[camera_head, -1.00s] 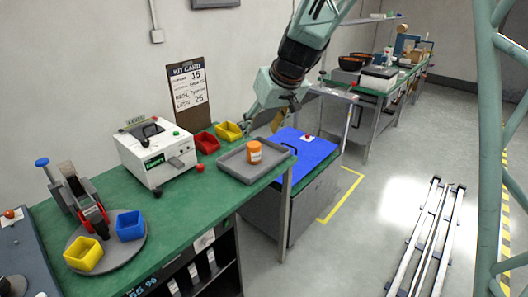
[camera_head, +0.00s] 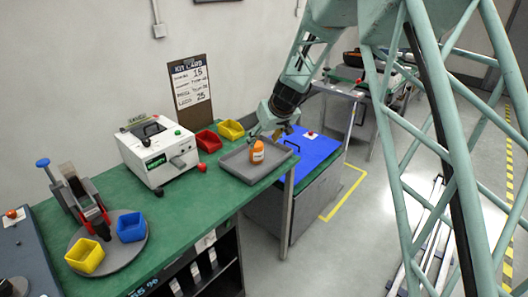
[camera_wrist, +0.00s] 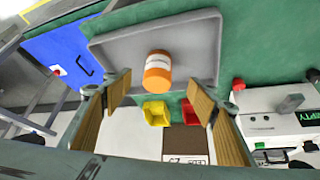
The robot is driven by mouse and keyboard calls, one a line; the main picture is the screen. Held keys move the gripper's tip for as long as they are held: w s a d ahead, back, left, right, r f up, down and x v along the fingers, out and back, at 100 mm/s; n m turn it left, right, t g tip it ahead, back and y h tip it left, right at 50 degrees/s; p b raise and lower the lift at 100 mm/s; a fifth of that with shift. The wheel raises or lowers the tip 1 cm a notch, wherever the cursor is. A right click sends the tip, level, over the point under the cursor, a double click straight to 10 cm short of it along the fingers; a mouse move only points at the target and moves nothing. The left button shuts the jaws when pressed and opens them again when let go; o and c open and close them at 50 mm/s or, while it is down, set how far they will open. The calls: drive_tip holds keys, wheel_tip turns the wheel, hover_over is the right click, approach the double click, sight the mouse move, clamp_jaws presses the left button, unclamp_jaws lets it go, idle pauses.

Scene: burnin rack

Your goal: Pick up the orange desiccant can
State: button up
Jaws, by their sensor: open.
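The orange desiccant can (camera_head: 257,151) stands in the grey tray (camera_head: 236,171) at the right end of the green bench. It has a white label and also shows in the wrist view (camera_wrist: 157,75), inside the tray there (camera_wrist: 204,52). My gripper (camera_head: 268,137) is just behind and right of the can in the head view. In the wrist view my open gripper's two tan-padded fingers (camera_wrist: 160,97) stand apart, with the can seen beyond and between them. Nothing is held. Whether a fingertip touches the can cannot be told.
A yellow bin (camera_head: 231,130) and a red bin (camera_head: 208,141) sit behind the tray. A white tester box (camera_head: 158,152) stands left of it. A blue-topped cabinet (camera_head: 307,153) stands to the right. A clipboard (camera_head: 190,88) leans on the wall.

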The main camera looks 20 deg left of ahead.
sight(259, 149)
drive_tip(key=shift+w+f, duration=0.3)
drive_tip(key=shift+a, duration=0.1)
drive_tip(key=shift+x, duration=3.7)
drive_tip(key=shift+w+a+f, duration=0.2)
drive_tip(key=shift+w+f, duration=0.05)
drive_tip(key=shift+f, duration=0.25)
drive_tip(key=shift+f, duration=0.15)
drive_tip(key=shift+x, duration=2.45)
drive_tip(key=shift+w+a, duration=0.1)
drive_tip(key=shift+w, duration=0.05)
drive_tip(key=shift+c, duration=0.7)
